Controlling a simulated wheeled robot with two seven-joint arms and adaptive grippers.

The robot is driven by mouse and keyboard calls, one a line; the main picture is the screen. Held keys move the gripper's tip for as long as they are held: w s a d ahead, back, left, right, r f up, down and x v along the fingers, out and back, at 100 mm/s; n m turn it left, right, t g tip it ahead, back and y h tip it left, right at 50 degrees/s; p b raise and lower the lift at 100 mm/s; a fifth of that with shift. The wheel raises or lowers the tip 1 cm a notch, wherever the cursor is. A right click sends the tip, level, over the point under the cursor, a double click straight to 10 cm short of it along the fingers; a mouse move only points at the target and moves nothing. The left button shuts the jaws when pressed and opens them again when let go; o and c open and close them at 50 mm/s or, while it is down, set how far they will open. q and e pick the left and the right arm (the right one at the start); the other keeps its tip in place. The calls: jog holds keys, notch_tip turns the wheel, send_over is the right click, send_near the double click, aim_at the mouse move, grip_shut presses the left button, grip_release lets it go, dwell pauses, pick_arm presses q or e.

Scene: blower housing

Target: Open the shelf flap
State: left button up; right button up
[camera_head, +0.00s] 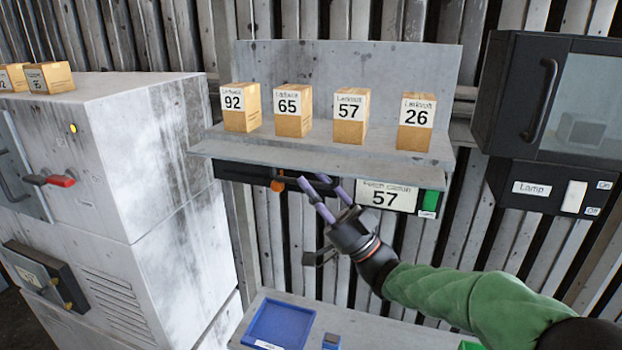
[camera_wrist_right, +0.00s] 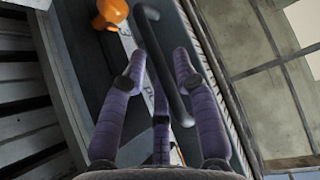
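A dark flap (camera_head: 236,172) with a black bar handle lies under the grey shelf in the head view. An orange knob (camera_head: 277,185) is on it, left of my right gripper. My right gripper (camera_head: 322,186) has purple fingers spread open, reaching up to the flap's front from below right. In the right wrist view the bar handle (camera_wrist_right: 163,62) runs between the spread fingertips (camera_wrist_right: 160,64), and the orange knob (camera_wrist_right: 110,14) shows at the top. I cannot tell whether any finger touches the bar. The flap looks closed. My left gripper is not in view.
Several numbered boxes (camera_head: 292,112) stand on the shelf (camera_head: 215,147) above. A grey cabinet (camera_head: 150,140) stands left, a black lamp unit (camera_head: 545,100) right. A blue tray (camera_head: 250,330) lies below.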

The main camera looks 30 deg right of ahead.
aim_at(305, 171)
jog(key=shift+w+a+r, duration=0.1)
jog(key=shift+w+r, duration=0.1)
grip_shut()
jog(key=shift+s, duration=0.1)
jog(key=m+h, duration=0.1)
jog(key=m+t+h, duration=0.1)
jog(key=r+m+h, duration=0.1)
jog(key=m, duration=0.1)
jog(key=shift+s+a+b, duration=0.3)
jog(key=shift+b, duration=0.05)
jog(key=shift+a+r+m+t+h, duration=0.1)
jog(key=shift+r+m+t+h, duration=0.15)
jog(key=shift+m+h, duration=0.8)
jog(key=shift+a+r+m+t+h, duration=0.1)
jog(key=shift+m+t+h, duration=0.15)
jog(key=shift+m+h, duration=0.75)
